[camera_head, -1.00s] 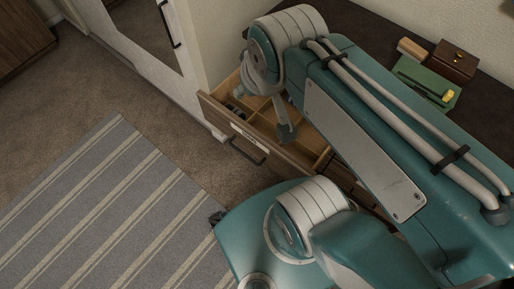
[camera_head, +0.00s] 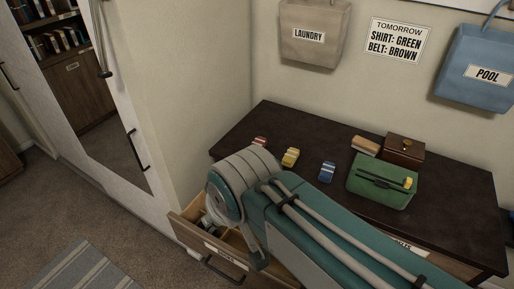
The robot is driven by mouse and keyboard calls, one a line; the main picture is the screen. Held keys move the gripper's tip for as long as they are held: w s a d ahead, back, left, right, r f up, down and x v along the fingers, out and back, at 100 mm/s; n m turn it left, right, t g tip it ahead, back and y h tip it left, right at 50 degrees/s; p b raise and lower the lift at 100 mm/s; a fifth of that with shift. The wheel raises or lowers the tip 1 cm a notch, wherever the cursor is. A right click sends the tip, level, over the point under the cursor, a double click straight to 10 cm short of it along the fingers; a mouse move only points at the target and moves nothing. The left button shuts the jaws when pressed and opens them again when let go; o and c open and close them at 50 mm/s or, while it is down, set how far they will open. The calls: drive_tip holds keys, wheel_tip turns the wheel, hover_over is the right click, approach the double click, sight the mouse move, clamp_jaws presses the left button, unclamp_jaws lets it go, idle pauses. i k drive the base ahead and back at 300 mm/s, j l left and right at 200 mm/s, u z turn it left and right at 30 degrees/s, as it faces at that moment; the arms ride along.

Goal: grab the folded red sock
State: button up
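My arm reaches in from the lower right. Grey parts of my gripper (camera_head: 258,259) hang over the open drawer (camera_head: 187,232), below and in front of the red sock. The wrist hides most of the gripper, so its opening is unclear.
A laundry bag (camera_head: 315,45), a sign (camera_head: 397,41) and a blue pool bag (camera_head: 478,78) hang above. The front left drawer juts out.

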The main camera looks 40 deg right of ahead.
sight(262, 141)
drive_tip(key=i+j+z, duration=0.4)
drive_tip(key=i+j, duration=0.7)
drive_tip(key=j, duration=0.15)
drive_tip(key=z, duration=1.3)
drive_tip(key=j, duration=0.05)
